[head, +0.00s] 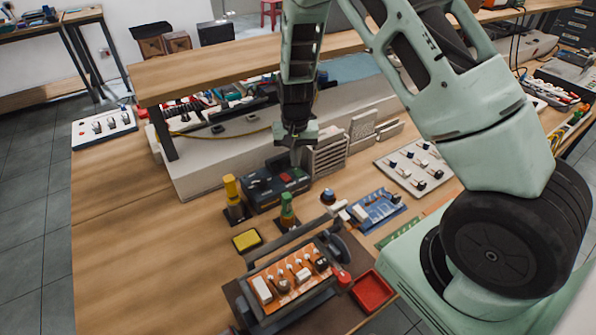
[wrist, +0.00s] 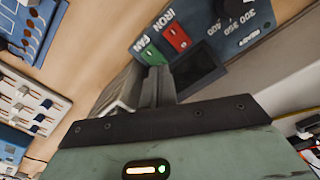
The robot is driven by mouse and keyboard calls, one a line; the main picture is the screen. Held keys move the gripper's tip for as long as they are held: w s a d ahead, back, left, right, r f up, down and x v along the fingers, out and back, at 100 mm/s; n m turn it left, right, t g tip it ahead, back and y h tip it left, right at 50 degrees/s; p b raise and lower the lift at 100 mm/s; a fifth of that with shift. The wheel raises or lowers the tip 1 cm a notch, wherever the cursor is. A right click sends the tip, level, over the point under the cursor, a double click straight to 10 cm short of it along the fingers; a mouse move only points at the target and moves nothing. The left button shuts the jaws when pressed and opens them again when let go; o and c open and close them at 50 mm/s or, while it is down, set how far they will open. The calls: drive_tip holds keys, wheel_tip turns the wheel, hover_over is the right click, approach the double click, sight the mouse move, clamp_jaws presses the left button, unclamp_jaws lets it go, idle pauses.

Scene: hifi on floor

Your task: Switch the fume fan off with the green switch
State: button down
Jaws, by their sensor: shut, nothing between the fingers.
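The dark blue control box (head: 262,187) stands on the bench below my gripper (head: 296,160). In the wrist view the box (wrist: 240,42) has a green switch (wrist: 152,55) beside the word FAN and a red switch (wrist: 177,38) beside the word IRON. My gripper (wrist: 155,78) is shut and empty, with its fingertips just at the near edge of the green switch. I cannot tell whether they touch it. In the head view the fingers hide the green switch; the red switch (head: 290,176) shows. The switch's on or off position is not clear.
Yellow-topped (head: 231,190) and green-topped (head: 288,205) bottles stand in front of the box. An orange circuit board (head: 288,281) sits in a holder nearer me. A white panel with knobs (head: 415,167) and a blue board (head: 377,209) lie right. A wooden shelf (head: 220,72) runs behind.

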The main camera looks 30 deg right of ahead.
sight(296, 169)
drive_tip(key=shift+f+b, duration=0.6)
drive_tip(key=shift+f, duration=0.3)
idle(0.9)
drive_tip(key=shift+r, duration=0.15)
drive_tip(key=shift+r+p, duration=2.85)
drive_tip(key=shift+r, duration=0.6)
drive_tip(key=s+a+r+n+y+b, duration=0.1)
drive_tip(key=s+a+r+n, duration=0.2)
drive_tip(key=s+a+r, duration=0.35)
drive_tip(key=s+a+r+n+y+b, duration=0.1)
drive_tip(key=s+a+r+n, duration=0.25)
drive_tip(key=a, duration=0.65)
drive_tip(key=s+a+r+n, duration=0.2)
drive_tip(key=s+n, duration=0.1)
drive_tip(key=s, duration=0.7)
drive_tip(key=s+a+r+n+h+b, duration=0.1)
drive_tip(key=s+r+n, duration=0.2)
drive_tip(key=s, duration=0.6)
drive_tip(key=shift+s+a+r+n, duration=0.35)
drive_tip(key=shift+n, duration=0.3)
